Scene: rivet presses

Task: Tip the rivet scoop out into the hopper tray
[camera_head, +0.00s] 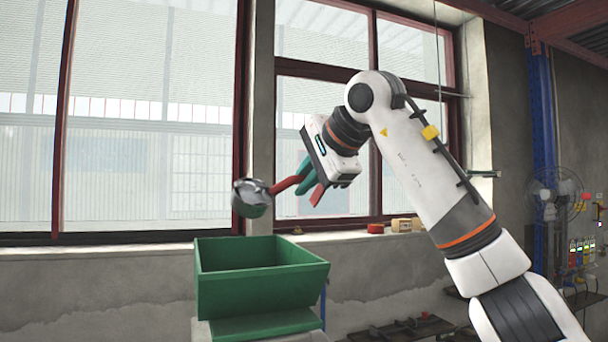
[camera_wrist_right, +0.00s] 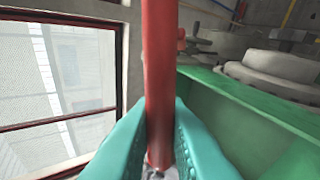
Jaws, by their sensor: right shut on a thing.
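The rivet scoop (camera_head: 250,198) has a dark grey metal bowl and a red handle (camera_head: 287,184). My right gripper (camera_head: 304,182), with teal fingers, is shut on the red handle. The handle also stands upright between the fingers in the right wrist view (camera_wrist_right: 159,90). The scoop's bowl is above the back left part of the green hopper tray (camera_head: 262,277), apart from it. What is inside the bowl is too small to tell. The tray's green wall shows at the right in the right wrist view (camera_wrist_right: 240,120). My left gripper is not in view.
A window with red-brown frames (camera_head: 150,120) spans the wall behind. A red item (camera_head: 375,228) and a yellowish item (camera_head: 401,225) lie on the sill. A fan (camera_head: 556,190) and a blue post (camera_head: 541,130) stand at the right.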

